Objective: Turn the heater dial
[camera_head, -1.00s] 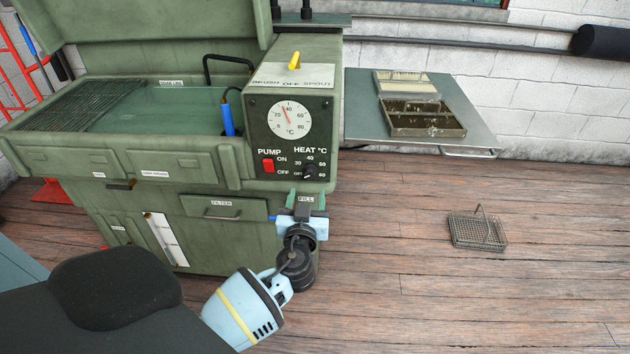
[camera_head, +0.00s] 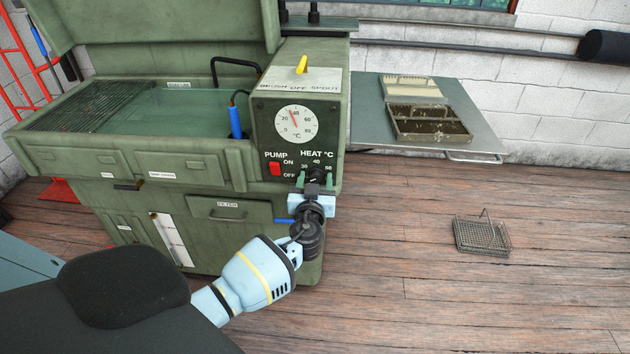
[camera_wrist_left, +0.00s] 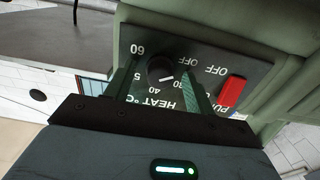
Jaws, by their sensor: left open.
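The heater dial (camera_head: 316,176) is a small black knob under the "HEAT °C" label on the black control panel of the green parts washer. In the left wrist view the dial (camera_wrist_left: 160,70) shows upside down, with numbers around it. My left gripper (camera_head: 315,183) is open in front of the dial. Its two green fingers stand to either side of the knob and partly hide the panel's lower edge; the wrist view shows no clear contact. The right gripper is not in view.
A red pump switch (camera_head: 275,169) sits left of the dial, and a round temperature gauge (camera_head: 296,124) is above it. A yellow lever (camera_head: 302,64) is on top. A wire basket (camera_head: 482,235) lies on the open floor.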

